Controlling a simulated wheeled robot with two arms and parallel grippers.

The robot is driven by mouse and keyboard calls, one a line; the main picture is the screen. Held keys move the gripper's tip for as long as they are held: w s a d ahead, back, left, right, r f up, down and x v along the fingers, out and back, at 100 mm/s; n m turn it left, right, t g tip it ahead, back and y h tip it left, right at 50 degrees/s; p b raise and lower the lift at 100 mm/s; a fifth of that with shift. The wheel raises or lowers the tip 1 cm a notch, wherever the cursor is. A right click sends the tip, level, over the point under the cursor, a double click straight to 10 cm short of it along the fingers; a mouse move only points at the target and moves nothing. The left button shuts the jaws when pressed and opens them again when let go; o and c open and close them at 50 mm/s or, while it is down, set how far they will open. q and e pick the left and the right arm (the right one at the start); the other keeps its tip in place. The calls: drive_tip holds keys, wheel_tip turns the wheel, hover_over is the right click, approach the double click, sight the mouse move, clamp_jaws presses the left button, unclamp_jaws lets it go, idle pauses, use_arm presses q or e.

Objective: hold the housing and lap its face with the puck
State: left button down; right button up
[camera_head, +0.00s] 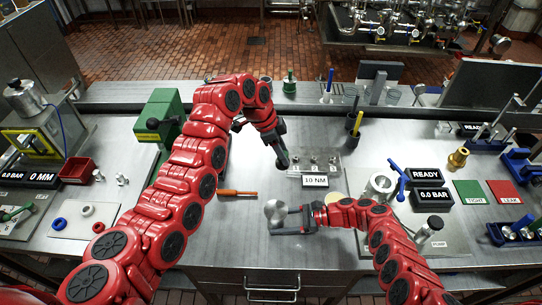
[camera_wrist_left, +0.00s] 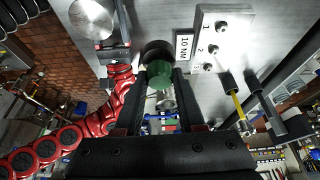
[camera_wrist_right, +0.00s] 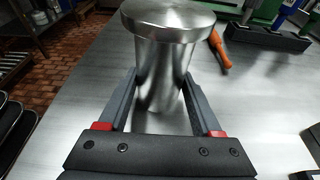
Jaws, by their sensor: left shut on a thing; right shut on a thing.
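A bright steel piece with a wide, flat round top on a narrower cylinder, which looks like the housing (camera_head: 275,208), stands upright at the bench's front middle. My right gripper (camera_head: 288,222) is shut on its cylinder from the right; the right wrist view shows a finger on each side of the housing (camera_wrist_right: 165,60), below the flange. My left gripper (camera_head: 283,158) points down, behind and above the housing, apart from it. In the left wrist view it is shut on a dark and green round piece, probably the puck (camera_wrist_left: 159,57). The housing's disc (camera_wrist_left: 92,18) also shows there.
An orange-handled tool (camera_head: 238,193) lies left of the housing. A numbered 10 NM block (camera_head: 315,168) stands behind it, right of my left gripper. A pale disc (camera_head: 335,199) and a steel ring (camera_head: 380,186) are near my right arm. The bench left of the housing is mostly clear.

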use_arm(q)
drive_tip(key=s+a+m+g+y, duration=0.1)
drive_tip(key=s+m+g, duration=0.2)
drive_tip(key=s+m, duration=0.55)
drive_tip(key=shift+m, duration=0.45)
drive_tip(key=shift+w+a+f, duration=0.1)
drive_tip(key=shift+w+f, duration=0.05)
drive_tip(key=shift+f, duration=1.2)
drive_tip(key=shift+w+a+f, duration=0.1)
drive_tip(key=shift+f, duration=1.2)
drive_tip(key=shift+f, duration=1)
